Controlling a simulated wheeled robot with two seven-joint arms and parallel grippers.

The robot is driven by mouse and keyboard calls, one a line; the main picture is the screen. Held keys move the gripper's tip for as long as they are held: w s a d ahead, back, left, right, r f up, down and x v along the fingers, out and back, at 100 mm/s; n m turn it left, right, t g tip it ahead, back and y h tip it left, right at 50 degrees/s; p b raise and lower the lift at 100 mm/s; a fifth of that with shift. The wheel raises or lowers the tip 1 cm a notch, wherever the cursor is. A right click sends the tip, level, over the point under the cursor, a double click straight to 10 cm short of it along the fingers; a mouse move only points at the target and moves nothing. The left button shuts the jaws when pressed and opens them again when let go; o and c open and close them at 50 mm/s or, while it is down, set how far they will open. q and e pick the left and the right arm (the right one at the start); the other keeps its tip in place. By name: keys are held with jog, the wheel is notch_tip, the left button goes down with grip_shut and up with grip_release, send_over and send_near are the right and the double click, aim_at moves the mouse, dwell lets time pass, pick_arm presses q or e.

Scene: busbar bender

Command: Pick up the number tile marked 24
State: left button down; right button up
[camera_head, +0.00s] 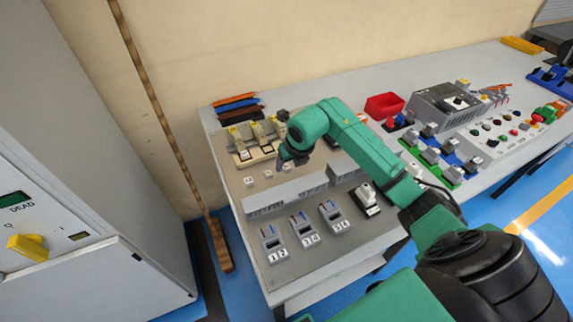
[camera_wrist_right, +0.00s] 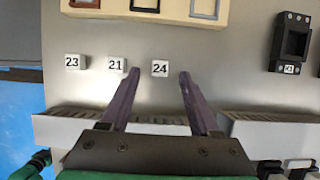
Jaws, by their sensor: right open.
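Three small white number tiles sit in a row on the grey panel. In the wrist view the tile marked 24 (camera_wrist_right: 160,68) is the rightmost, with the tile marked 21 (camera_wrist_right: 116,64) and the tile marked 23 (camera_wrist_right: 74,62) to its left. My right gripper (camera_wrist_right: 158,74) is open and empty, its two fingers apart with tile 24 showing between their tips. The left finger partly overlaps the edge of tile 21. In the head view my right gripper (camera_head: 293,157) hangs over the panel near the tile row. I cannot tell its height above tile 24. My left gripper is not in view.
A cream block with framed slots (camera_wrist_right: 230,10) lies beyond the tiles. A grey slotted duct (camera_wrist_right: 70,128) runs on the near side. A black device (camera_wrist_right: 291,40) stands at the right. A red bin (camera_head: 384,105) is farther along the table.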

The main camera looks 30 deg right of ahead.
jog(key=shift+x, duration=1)
grip_shut()
jog(key=shift+r, duration=0.15)
